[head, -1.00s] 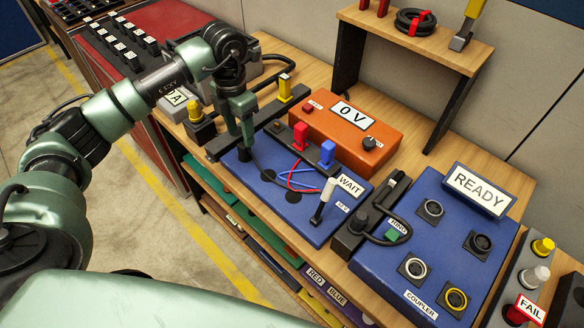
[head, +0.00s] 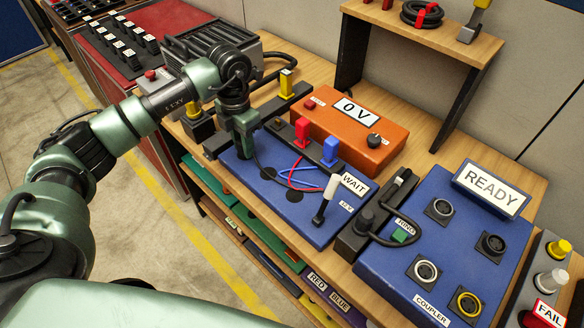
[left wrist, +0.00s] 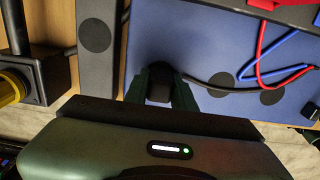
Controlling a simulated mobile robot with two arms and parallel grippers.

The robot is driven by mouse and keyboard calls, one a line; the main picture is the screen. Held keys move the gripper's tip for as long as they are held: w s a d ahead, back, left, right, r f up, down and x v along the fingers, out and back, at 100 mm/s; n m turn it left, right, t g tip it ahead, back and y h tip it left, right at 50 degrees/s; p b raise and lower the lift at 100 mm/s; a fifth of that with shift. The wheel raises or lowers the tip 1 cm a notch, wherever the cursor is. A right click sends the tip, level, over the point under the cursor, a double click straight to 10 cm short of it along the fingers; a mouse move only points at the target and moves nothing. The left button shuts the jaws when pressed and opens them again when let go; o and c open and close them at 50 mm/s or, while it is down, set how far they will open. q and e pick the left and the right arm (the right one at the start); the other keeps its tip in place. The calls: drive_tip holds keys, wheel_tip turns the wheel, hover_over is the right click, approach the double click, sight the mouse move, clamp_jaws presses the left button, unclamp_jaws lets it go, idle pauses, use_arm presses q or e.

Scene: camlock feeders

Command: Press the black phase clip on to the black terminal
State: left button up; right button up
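My left gripper (head: 243,152) is low over the left end of the blue board (head: 318,232). In the left wrist view its two dark green fingers (left wrist: 160,92) are on either side of a small black block, which looks like the black phase clip (left wrist: 159,86). A black cable (left wrist: 205,87) leads from it to the right across the board. The clip is hidden by the gripper in the head view, and whether it touches the board cannot be told. The black terminal cannot be made out clearly. My right gripper is not in view.
The red clip (head: 302,131) and blue clip (head: 329,151) stand on the board's far side, with red and blue wires near the gripper. The orange 0 V box (head: 390,133) is behind. A white-handled lever (head: 331,187) stands by the WAIT sign (head: 354,184).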

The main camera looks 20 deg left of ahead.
use_arm(q)
clamp_jaws()
drive_tip(key=shift+r, duration=0.1)
drive_tip(key=shift+r, duration=0.1)
drive_tip(key=shift+r+p, duration=2.15)
drive_tip(key=shift+r, duration=1.2)
drive_tip(key=shift+r, duration=0.1)
